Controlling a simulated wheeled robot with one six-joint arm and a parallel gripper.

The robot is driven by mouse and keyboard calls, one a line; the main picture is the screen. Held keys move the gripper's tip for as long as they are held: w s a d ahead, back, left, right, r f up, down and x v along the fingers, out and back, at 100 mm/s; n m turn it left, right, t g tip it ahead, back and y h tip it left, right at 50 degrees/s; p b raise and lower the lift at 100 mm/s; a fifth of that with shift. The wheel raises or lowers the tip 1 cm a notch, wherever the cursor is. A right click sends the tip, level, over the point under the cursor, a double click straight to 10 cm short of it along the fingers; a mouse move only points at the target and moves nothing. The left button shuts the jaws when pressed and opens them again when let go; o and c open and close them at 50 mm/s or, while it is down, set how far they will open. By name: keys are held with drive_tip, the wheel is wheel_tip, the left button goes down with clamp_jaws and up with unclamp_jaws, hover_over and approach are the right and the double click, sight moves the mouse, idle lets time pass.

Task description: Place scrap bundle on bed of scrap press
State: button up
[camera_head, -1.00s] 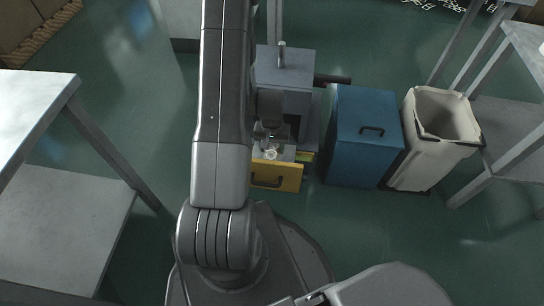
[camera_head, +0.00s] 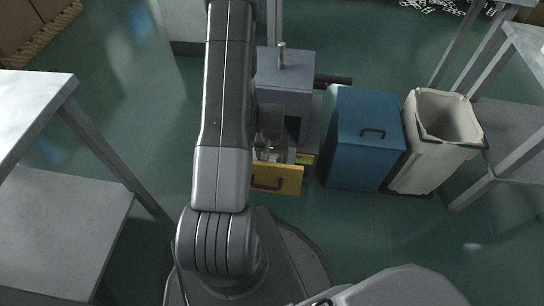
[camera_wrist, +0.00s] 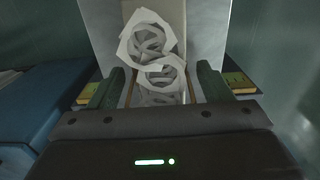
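The scrap bundle (camera_wrist: 150,42), pale curled strips in ring-like coils, lies on a narrow beige strip within a grey surface in the wrist view. My gripper (camera_wrist: 158,82) is open, with one dark finger on each side of the bundle's near part and visible gaps beside it. The scrap press (camera_head: 286,70) is a grey box with a short post on top and a yellow front panel (camera_head: 276,180). In the head view my gripper (camera_head: 268,150) is low in front of the press opening, just behind the yellow panel. My arm hides the press's left side and much of the bed.
A blue bin (camera_head: 364,135) with a black handle and an open cream bin (camera_head: 432,175) stand right of the press. A metal table (camera_head: 30,105) is at left and another (camera_head: 525,50) at far right. The floor between the left table and press is clear.

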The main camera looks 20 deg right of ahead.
sight(272, 160)
drive_tip(key=shift+r, duration=0.1)
wheel_tip(272, 160, up, 12)
drive_tip(key=p, duration=0.4)
idle(1.0)
